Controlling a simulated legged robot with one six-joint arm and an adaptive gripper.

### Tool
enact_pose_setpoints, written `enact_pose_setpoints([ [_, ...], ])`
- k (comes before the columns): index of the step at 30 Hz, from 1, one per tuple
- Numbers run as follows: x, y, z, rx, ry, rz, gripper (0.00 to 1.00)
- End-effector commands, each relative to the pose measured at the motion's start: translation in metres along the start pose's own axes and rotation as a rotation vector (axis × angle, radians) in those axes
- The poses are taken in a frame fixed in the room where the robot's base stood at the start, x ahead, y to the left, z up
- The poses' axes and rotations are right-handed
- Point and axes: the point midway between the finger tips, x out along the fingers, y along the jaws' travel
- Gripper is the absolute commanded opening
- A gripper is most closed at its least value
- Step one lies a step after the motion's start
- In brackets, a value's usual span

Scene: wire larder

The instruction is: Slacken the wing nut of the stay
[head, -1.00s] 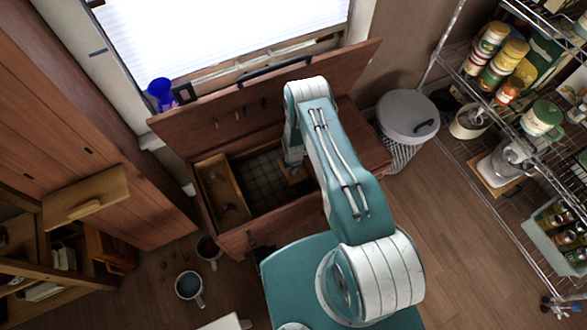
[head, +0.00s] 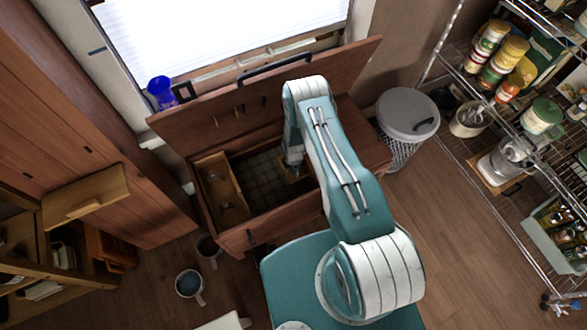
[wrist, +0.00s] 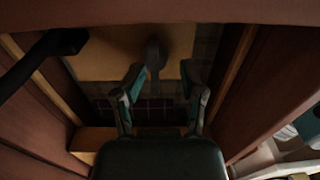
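The wooden chest (head: 235,240) stands below the window with its lid (head: 335,75) raised. My arm reaches down into the chest, and my gripper is mostly hidden behind my own arm in the head view. In the wrist view my gripper (wrist: 160,85) has its two fingers apart. A dark grey piece with a rounded top (wrist: 153,52) stands between and beyond the fingertips, against a pale wooden panel (wrist: 105,55). A black bar with a thicker end (wrist: 45,55) slants in at the left. I cannot make out for sure which part is the stay or its wing nut.
Chest walls rise close on both sides of my gripper. A wooden tray (head: 222,190) sits at the chest's left end. A blue cup (head: 160,92) is by the window. A lidded bin (head: 407,115) and wire shelves stand right; mugs (head: 189,285) are on the floor.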

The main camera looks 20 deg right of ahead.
Motion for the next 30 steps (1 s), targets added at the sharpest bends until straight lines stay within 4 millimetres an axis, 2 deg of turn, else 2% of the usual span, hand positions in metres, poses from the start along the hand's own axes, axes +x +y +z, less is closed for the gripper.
enact_pose_setpoints([
  [5, -0.005, 0.002, 0.001, 0.001, -0.001, 0.004, 0.51],
  [24, -0.069, 0.003, 0.001, 0.002, -0.001, 0.006, 0.51],
  [30, -0.072, 0.002, 0.001, 0.002, -0.001, 0.005, 0.51],
])
